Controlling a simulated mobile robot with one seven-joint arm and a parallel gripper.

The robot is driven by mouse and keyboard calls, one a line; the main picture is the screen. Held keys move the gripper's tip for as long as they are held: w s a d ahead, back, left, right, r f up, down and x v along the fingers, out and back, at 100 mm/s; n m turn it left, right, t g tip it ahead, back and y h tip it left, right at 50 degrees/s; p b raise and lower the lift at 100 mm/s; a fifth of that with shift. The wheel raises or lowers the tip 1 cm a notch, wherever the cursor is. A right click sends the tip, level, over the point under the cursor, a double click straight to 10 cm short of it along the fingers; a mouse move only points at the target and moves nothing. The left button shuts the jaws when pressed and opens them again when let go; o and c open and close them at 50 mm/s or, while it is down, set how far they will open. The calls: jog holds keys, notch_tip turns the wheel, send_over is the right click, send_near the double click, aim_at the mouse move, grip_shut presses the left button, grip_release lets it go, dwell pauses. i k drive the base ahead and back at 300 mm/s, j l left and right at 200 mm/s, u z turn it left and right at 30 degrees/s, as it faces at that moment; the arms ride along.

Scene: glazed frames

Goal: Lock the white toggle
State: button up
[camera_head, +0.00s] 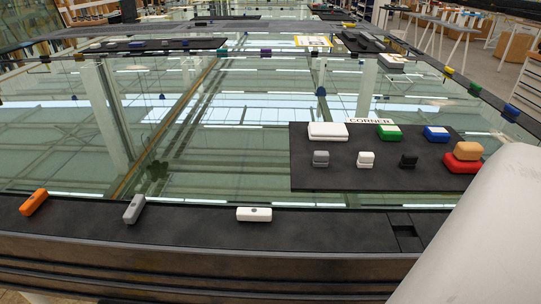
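A white toggle (254,214) sits on the dark front rail of the glazed frame, near the middle. It lies level, along the rail, with a small dark mark on its front. To its left on the same rail, a grey toggle (134,209) and an orange toggle (34,202) both stand slanted across the rail. My gripper does not show. A large white rounded shape at the lower right looks like part of my arm and hides the rail's right end.
A black mat (308,180) on the glass holds several blocks, including a white one (328,130), a green one (389,132) and a blue one (436,133). A dark recess (407,238) is in the front rail, right of the white toggle. The space above the toggle looks clear.

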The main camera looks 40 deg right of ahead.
aim_at(248, 214)
jog(key=z, duration=0.9)
